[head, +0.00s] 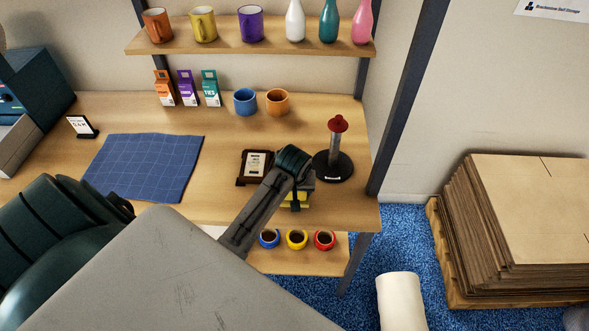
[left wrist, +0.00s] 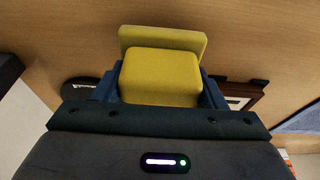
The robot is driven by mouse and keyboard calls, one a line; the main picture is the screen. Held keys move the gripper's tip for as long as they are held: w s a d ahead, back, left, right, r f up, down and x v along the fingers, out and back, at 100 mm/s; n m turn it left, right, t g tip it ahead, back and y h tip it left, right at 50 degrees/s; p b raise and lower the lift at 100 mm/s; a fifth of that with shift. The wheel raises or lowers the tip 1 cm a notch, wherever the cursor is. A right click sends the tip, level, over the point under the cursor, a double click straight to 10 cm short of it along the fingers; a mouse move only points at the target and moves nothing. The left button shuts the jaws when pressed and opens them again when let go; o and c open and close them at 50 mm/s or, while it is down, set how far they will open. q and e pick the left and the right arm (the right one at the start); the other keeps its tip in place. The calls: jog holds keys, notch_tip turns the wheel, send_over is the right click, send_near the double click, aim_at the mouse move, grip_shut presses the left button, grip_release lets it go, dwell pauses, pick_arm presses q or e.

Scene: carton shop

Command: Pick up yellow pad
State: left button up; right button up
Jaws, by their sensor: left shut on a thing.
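The yellow pad (head: 302,200) is at the front right of the wooden table, mostly hidden behind my left gripper (head: 297,191) in the head view. In the left wrist view, the yellow pad (left wrist: 160,76) shows as a rounded block between the jaws of my left gripper (left wrist: 160,92). A wider, flat yellow slab (left wrist: 163,38) lies just beyond the block; I cannot tell if both are one piece. My left gripper is shut on the yellow pad. Whether the pad touches the table is hidden. My right gripper is not in view.
A framed plaque (head: 254,167) stands close left of the gripper. A black round stand with a red-topped post (head: 336,150) is close right. A blue grid mat (head: 145,166) lies left. Several cups sit on a lower shelf (head: 335,265). Stacked cardboard (head: 470,235) stands right.

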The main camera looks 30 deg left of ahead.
pick_arm(q)
jog(key=s+d+r+b, duration=0.1)
jog(key=s+d+b, duration=0.1)
jog(key=s, duration=0.5)
jog(key=s+d+r+b, duration=0.1)
jog(key=s+d+b, duration=0.2)
jog(key=s, duration=0.5)
jog(key=shift+d+r, duration=0.2)
jog(key=shift+r, duration=0.1)
